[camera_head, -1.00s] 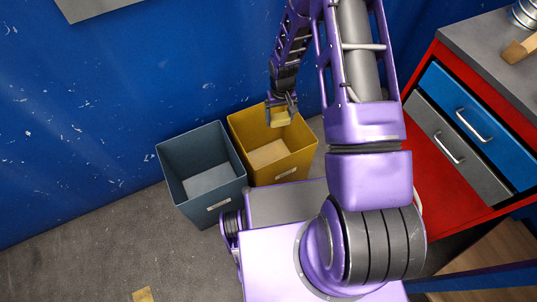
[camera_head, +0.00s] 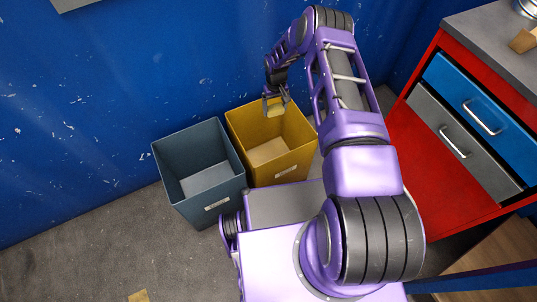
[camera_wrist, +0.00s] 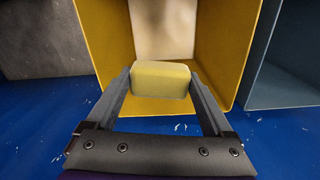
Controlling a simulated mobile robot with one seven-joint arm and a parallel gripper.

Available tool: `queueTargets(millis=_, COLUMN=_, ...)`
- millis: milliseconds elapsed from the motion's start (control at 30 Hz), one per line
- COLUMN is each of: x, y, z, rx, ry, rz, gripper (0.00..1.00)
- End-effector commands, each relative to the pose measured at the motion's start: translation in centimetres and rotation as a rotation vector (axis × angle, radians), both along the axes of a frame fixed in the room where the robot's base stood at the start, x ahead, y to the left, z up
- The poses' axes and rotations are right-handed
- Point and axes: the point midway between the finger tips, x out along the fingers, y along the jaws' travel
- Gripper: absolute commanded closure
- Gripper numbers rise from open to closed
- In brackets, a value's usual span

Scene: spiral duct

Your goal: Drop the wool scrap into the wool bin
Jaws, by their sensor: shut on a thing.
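My gripper (camera_head: 275,103) is shut on a pale yellow block, the wool scrap (camera_wrist: 162,79), which sits between its two fingers in the wrist view. In the head view the scrap (camera_head: 276,110) is small and partly covered by the fingers. The gripper holds it above the back part of the yellow bin (camera_head: 290,176). The yellow bin is open, with a pale bottom and a label too small to read. A grey-blue bin (camera_head: 213,208) stands just left of it, also with an unreadable label. I cannot tell from the labels which is the wool bin.
A blue wall (camera_head: 80,110) stands close behind the bins. A red drawer cabinet (camera_head: 420,180) with a grey top stands at the right. A small yellowish piece (camera_head: 138,296) lies on the grey floor at the bottom. The floor left of the bins is otherwise clear.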

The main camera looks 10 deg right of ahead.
Motion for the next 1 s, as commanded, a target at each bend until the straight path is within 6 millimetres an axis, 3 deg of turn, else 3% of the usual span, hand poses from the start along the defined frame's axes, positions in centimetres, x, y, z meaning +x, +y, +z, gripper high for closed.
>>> queueTargets(millis=33, x=-0.1, y=0.0, z=-1.1, rx=0.001, ry=0.001, rz=-0.001, gripper=0.67)
queueTargets(millis=200, x=0.0, y=0.0, z=-2.7, rx=0.001, ry=0.000, rz=-0.001, gripper=0.67)
queueTargets(millis=533, x=0.0, y=0.0, z=-3.0, rx=0.000, ry=0.000, rz=0.000, gripper=0.67)
queueTargets(millis=567, x=0.0, y=0.0, z=-3.0, rx=0.000, ry=0.000, rz=0.000, gripper=0.10)
queueTargets(millis=600, x=0.0, y=0.0, z=-3.0, rx=0.000, ry=0.000, rz=0.000, gripper=0.03)
queueTargets(millis=867, x=0.0, y=0.0, z=-2.9, rx=0.000, ry=0.000, rz=0.000, gripper=0.00)
queueTargets(millis=1000, x=0.1, y=0.0, z=-1.8, rx=0.000, ry=-0.002, rz=0.000, gripper=0.00)
